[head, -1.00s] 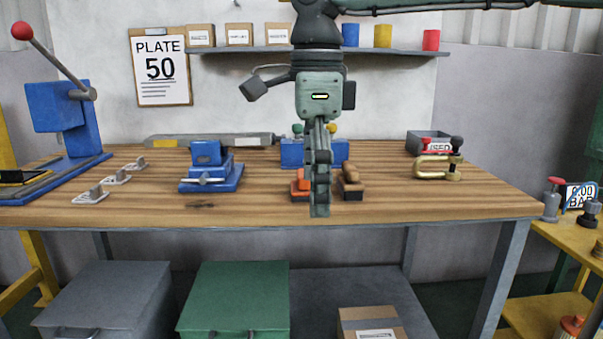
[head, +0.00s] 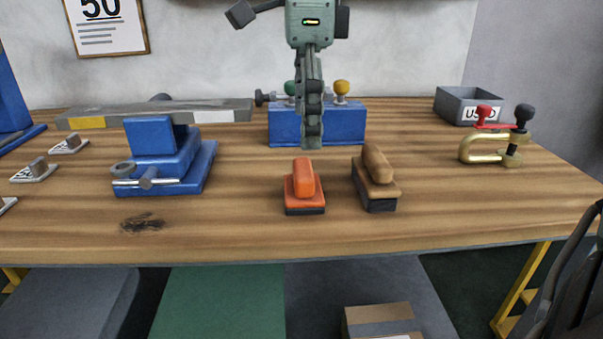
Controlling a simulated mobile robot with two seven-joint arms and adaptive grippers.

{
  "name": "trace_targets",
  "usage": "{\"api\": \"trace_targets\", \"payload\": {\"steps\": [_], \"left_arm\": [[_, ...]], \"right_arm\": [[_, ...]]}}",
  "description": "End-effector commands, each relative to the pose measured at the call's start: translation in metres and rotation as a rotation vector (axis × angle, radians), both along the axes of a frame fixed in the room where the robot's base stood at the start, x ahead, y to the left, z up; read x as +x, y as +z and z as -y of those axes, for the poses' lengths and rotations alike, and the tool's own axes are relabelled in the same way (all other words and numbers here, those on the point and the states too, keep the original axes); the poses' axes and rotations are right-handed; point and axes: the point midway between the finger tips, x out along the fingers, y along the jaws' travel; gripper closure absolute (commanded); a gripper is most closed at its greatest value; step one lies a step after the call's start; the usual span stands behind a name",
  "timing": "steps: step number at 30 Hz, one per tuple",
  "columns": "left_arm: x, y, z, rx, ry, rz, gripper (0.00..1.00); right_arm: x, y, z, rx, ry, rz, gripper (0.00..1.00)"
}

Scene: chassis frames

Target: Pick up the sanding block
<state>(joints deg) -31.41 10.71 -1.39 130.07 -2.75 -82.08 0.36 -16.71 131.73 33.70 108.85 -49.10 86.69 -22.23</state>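Two block-shaped hand tools lie side by side near the middle of the wooden bench. One is an orange block with an orange grip and dark base (head: 304,190). The other is a block with a brown wooden handle and dark underside (head: 377,180). I cannot tell for sure which is the sanding block. My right gripper (head: 312,140) points down, just behind the orange block in the picture and apart from both. Its fingers are seen edge-on and overlap, so their opening is hidden. Nothing shows in it. My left gripper is not in view.
A blue vise (head: 165,160) stands to the left. A blue box with knobs (head: 345,122) is behind the gripper. A brass clamp (head: 480,150) and a grey bin (head: 457,104) are at the right. The bench front (head: 300,235) is clear.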

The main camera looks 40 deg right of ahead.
Motion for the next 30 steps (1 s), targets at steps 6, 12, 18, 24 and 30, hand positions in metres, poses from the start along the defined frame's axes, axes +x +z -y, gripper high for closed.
{"api": "trace_targets", "payload": {"steps": [6, 12, 18, 24, 30], "left_arm": [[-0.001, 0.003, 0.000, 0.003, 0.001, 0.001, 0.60], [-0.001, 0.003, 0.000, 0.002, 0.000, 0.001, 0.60], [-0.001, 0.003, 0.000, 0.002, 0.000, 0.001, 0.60], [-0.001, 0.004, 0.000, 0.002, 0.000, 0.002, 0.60], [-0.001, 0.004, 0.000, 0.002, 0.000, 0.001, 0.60]], "right_arm": [[-0.001, -0.024, -0.001, 0.001, 0.000, -0.003, 0.03], [-0.002, -0.044, -0.005, 0.001, 0.001, -0.005, 0.03], [-0.002, -0.072, -0.007, 0.001, -0.001, -0.002, 0.03], [-0.002, -0.075, -0.007, 0.001, -0.002, 0.001, 0.03], [-0.002, -0.074, -0.007, 0.001, -0.002, 0.001, 0.23]]}}
